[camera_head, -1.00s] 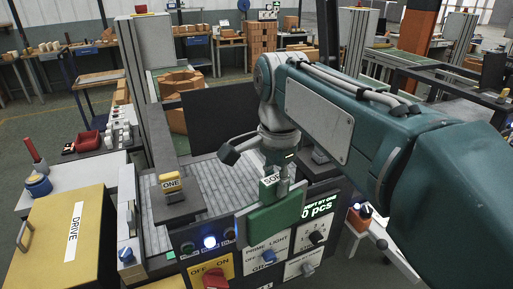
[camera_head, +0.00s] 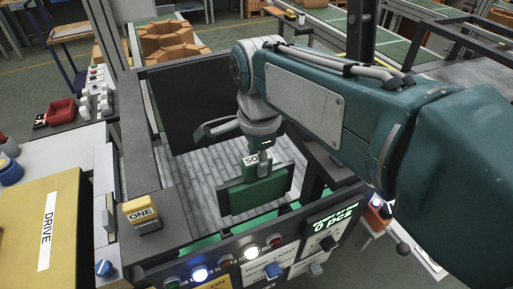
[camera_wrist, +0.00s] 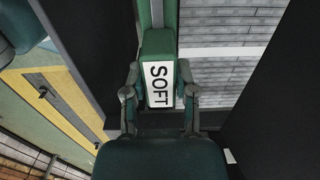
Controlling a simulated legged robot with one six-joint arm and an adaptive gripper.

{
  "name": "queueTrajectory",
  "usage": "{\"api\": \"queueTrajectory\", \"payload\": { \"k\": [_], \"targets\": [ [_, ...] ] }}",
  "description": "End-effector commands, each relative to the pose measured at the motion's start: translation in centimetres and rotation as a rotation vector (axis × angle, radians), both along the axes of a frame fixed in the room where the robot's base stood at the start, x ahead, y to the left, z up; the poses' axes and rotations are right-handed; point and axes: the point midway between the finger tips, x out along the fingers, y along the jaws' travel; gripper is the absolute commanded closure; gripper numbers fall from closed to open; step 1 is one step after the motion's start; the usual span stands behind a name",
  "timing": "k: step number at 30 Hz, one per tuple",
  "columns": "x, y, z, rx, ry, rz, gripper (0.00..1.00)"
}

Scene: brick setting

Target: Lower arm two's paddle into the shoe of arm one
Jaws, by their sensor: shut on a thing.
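My gripper (camera_head: 262,152) is shut on a green paddle (camera_head: 255,193). The paddle's upper block carries a white label, partly hidden in the head view. In the wrist view the label reads SOFT, on the green paddle block (camera_wrist: 158,50) between both fingers of my gripper (camera_wrist: 160,88). The green plate hangs upright over the grey slatted bed (camera_head: 200,175), inside the dark frame. A yellow block marked ONE (camera_head: 142,213) sits at the front left of that frame. I cannot tell whether the paddle touches anything below, and I see no clear shoe opening.
A control panel (camera_head: 250,262) with lit buttons and a green display (camera_head: 338,222) runs along the frame's front. A yellow DRIVE box (camera_head: 45,230) stands at left. A dark upright plate (camera_head: 189,107) rises at the frame's back. Orange bricks (camera_head: 165,42) lie beyond.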

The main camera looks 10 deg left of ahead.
Motion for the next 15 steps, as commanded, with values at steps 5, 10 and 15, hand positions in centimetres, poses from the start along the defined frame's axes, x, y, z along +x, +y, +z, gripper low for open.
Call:
{"api": "queueTrajectory", "payload": {
  "k": [5, 10, 15],
  "targets": [
    [0.1, 0.1, 0.1, 0.001, -0.001, 0.000, 1.00],
    [0.0, 0.4, -0.4, -0.003, 0.002, -0.001, 1.00],
    [0.0, 0.4, -1.7, -0.004, 0.002, -0.001, 1.00]
  ]
}}
